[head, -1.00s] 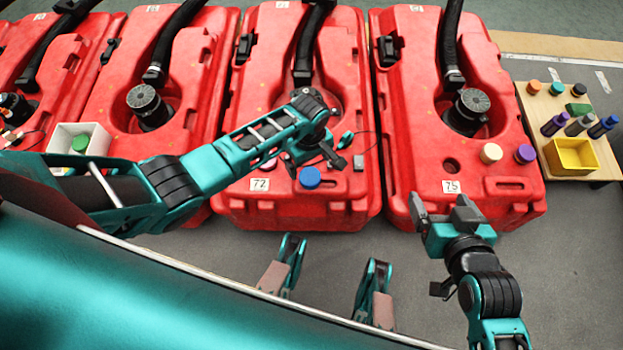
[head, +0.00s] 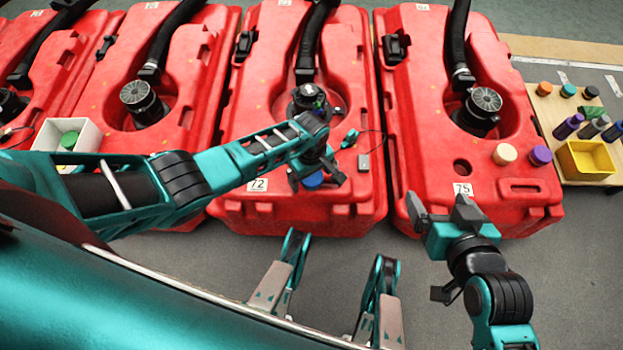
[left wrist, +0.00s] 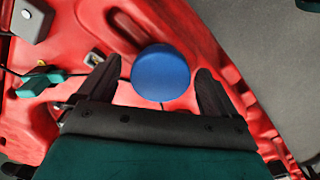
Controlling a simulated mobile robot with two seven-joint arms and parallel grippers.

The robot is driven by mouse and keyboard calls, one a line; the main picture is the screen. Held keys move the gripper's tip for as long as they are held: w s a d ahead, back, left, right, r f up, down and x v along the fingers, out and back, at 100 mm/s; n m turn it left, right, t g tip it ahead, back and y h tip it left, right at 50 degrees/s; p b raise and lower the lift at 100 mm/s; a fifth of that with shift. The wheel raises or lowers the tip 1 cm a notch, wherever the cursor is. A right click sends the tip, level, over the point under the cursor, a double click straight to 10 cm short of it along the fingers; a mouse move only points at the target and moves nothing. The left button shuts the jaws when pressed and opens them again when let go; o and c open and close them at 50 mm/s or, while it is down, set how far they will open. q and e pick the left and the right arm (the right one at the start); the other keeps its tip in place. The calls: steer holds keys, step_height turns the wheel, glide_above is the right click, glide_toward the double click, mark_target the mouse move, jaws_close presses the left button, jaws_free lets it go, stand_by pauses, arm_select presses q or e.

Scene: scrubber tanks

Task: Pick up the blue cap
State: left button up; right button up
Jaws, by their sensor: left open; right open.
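The blue cap (head: 313,180) sits on the front part of the red tank marked 72, partly hidden under my left gripper in the head view. In the left wrist view the round blue cap (left wrist: 161,73) lies between the two fingers, near their tips, with a gap on each side. My left gripper (left wrist: 160,80) is open and points down at the cap from above; it also shows in the head view (head: 318,178). My right gripper (head: 445,210) is open and empty, in front of the tank marked 75.
A cream cap (head: 504,154) and a purple cap (head: 540,156) sit on the tank marked 75. A white box (head: 88,136) holds a green cap at left. A wooden table (head: 575,105) at right carries bottles, caps and a yellow bin (head: 586,160). A black cable lies beside the blue cap.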

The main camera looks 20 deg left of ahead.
arm_select(q)
steer(key=c, duration=1)
steer(key=shift+r, duration=0.1)
steer(key=shift+c, duration=0.2)
